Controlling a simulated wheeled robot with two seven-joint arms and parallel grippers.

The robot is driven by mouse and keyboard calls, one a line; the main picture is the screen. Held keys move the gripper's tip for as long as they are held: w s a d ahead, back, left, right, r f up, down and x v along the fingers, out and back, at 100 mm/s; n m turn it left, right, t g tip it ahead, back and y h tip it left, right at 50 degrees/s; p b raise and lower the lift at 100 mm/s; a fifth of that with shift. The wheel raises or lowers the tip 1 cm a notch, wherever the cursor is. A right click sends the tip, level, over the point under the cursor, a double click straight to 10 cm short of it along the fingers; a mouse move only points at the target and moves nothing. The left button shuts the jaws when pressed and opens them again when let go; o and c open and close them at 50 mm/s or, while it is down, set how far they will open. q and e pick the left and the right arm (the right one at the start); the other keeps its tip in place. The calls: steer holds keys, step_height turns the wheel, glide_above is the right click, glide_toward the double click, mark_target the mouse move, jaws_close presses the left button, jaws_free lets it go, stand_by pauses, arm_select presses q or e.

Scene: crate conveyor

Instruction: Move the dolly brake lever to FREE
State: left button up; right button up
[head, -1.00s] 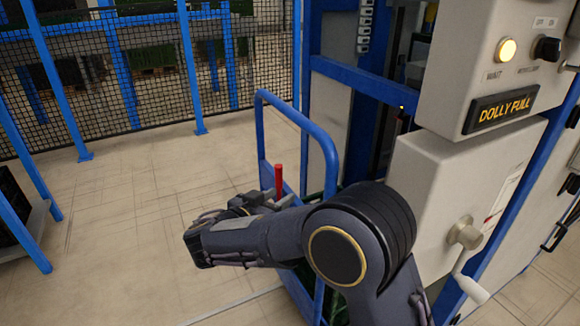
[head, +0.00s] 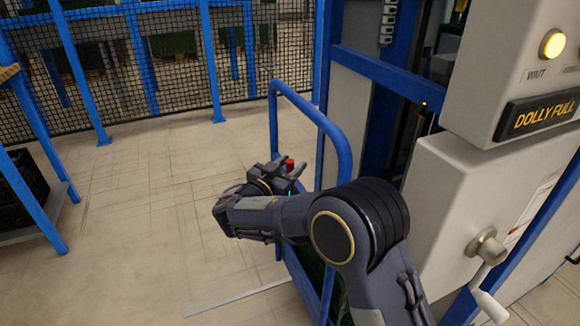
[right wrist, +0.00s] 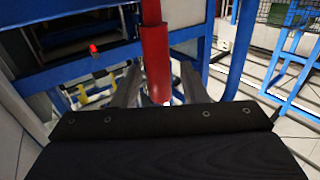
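The red brake lever (head: 288,164) stands at the blue dolly (head: 340,150), beside its tall tubular handle. Only the lever's top shows in the head view, since my right gripper hides the rest. My right gripper (head: 287,172) is open, with one finger on each side of the lever. In the right wrist view the lever (right wrist: 155,50) rises upright between the two fingers (right wrist: 160,85), with gaps visible beside it. Any FREE marking is not visible. My left gripper is not in view.
A grey control box with a lit WAIT lamp (head: 552,44) and a DOLLY FULL sign (head: 540,115) stands at right. Below it is a cabinet (head: 455,185) with a crank (head: 488,248). Open floor (head: 130,220) lies left of the dolly; a mesh fence (head: 170,60) stands behind.

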jaws_close()
stand_by(0.3)
steer(key=shift+w+a+n+g+y, duration=0.15)
steer(key=shift+w+a+n+g, duration=0.05)
steer(key=shift+w+n, duration=0.2)
steer(key=shift+w+a+n+g+y, duration=0.2)
steer(key=shift+w+n, duration=0.1)
steer(key=shift+w, duration=0.2)
steer(key=shift+w+a+f+n+g+y+p, duration=0.1)
steer(key=shift+w+a+f+n+g+p, duration=0.15)
steer(key=shift+w+f+n+g+p, duration=0.4)
steer(key=shift+w+a+f+n+g+y+p, duration=0.15)
steer(key=shift+w+a+n+g+p, duration=0.3)
steer(key=shift+w+p, duration=0.55)
steer(key=shift+w+a+f+n+g+y+p, duration=0.1)
steer(key=shift+w+f+n+g+p, duration=0.3)
steer(key=shift+w+n+p, duration=0.45)
steer(key=shift+w, duration=0.1)
